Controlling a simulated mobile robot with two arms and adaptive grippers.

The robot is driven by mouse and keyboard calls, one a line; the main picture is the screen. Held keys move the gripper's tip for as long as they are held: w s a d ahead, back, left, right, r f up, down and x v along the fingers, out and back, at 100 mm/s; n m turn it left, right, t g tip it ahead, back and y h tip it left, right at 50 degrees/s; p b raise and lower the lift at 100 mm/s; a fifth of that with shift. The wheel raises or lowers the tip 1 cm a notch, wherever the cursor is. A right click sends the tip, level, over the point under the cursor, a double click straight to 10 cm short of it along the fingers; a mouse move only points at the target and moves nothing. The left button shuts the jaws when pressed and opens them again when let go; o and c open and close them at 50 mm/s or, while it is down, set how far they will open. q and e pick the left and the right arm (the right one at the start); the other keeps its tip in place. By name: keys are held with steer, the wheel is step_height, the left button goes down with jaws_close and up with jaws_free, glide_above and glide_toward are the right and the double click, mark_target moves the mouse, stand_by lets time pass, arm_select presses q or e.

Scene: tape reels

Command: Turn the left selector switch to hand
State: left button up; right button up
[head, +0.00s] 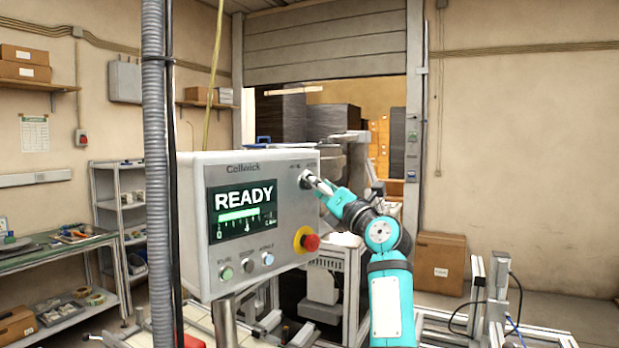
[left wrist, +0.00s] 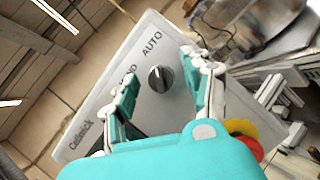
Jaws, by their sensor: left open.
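The selector switch is a dark round knob (left wrist: 160,79) on the grey Cellwick control panel (left wrist: 115,65). AUTO is printed above it in the left wrist view, and a partly hidden label ending in "ND" is left of it. A light line on the knob points up towards the area between the labels; its exact setting is hard to tell. My left gripper (left wrist: 168,92) is open, its two fingers on either side of the knob in that view; contact is not clear. In the head view the left gripper (head: 313,182) is at the panel's upper right corner, largely hiding the knob. My right gripper is not in view.
The panel's face (head: 285,215) carries a READY screen (head: 243,210), several small buttons and a red emergency stop (head: 310,242) on a yellow ring, just below my gripper. A grey corrugated conduit (head: 158,180) stands left in front. Machinery is behind the panel.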

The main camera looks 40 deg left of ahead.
arm_select(q)
steer(key=shift+w+a+r, duration=0.1)
steer(key=shift+a, duration=0.35)
steer(key=shift+d+r, duration=0.15)
steer(key=shift+d, duration=0.1)
steer(key=shift+c, duration=0.2)
jaws_close()
steer(key=shift+s+a+n+g+b, duration=0.1)
steer(key=shift+n+g+b, duration=0.5)
steer(key=shift+n+g, duration=1.9)
steer(key=shift+s+d+n+g+b, duration=0.1)
steer(key=shift+n+g+b, duration=0.65)
steer(key=shift+n, duration=3.4)
steer(key=shift+a+n+g+b, duration=0.1)
steer(key=shift+n+g+b, duration=0.4)
steer(key=shift+n+g, duration=2.05)
steer(key=shift+n+t, duration=0.8)
steer(key=shift+n, duration=0.2)
